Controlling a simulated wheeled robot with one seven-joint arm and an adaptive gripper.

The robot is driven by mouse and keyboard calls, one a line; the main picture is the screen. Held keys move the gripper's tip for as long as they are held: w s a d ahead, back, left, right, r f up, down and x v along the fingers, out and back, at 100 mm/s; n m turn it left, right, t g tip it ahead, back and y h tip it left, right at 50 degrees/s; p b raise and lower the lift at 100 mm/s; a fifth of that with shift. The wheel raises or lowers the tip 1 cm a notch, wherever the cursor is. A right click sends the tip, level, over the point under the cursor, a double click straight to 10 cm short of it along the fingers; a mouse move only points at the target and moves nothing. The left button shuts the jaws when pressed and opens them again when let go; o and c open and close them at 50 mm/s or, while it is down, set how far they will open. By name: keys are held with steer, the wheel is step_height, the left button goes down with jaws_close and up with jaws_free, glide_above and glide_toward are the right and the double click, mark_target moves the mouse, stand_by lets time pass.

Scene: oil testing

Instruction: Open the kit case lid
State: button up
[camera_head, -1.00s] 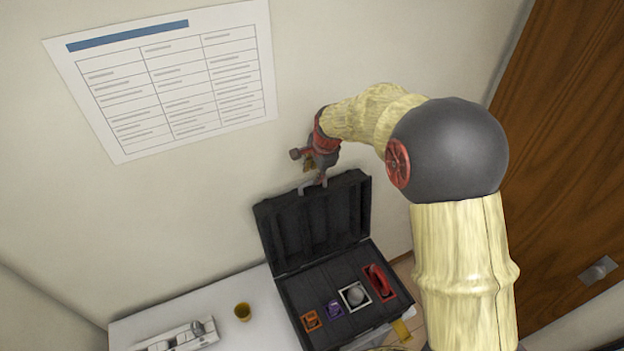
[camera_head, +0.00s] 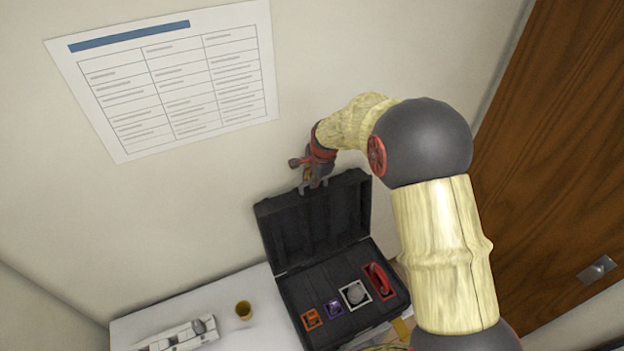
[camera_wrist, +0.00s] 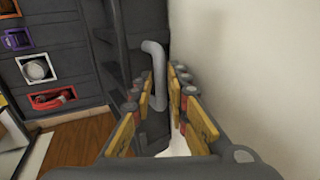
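The black kit case (camera_head: 318,290) stands on the white table with its lid (camera_head: 318,222) raised, leaning up near the wall. The lid's grey handle (camera_wrist: 158,75) is at its upper edge. My gripper (camera_head: 314,186) is at that edge, and the wrist view shows its yellow-padded fingers (camera_wrist: 162,100) on either side of the handle. A gap shows between the fingers, so they look open around the handle. Contact with the handle is unclear.
In the case lie an orange item (camera_head: 312,319), a purple item (camera_head: 334,308), a round grey item (camera_head: 355,294) and a red item (camera_head: 379,280). A wooden door (camera_head: 545,180) is at right.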

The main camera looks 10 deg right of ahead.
jaws_close()
stand_by(0.4)
steer(key=shift+s, duration=0.1)
steer(key=shift+s+d+r+b, duration=0.1)
steer(key=shift+s+d+b, duration=0.1)
steer(key=shift+s+b, duration=0.55)
steer(key=shift+t, duration=0.6)
steer(key=s, duration=0.2)
steer(key=s+b, duration=0.1)
steer(key=s+d+r+b, duration=0.1)
steer(key=s, duration=0.1)
steer(key=shift+s, duration=0.35)
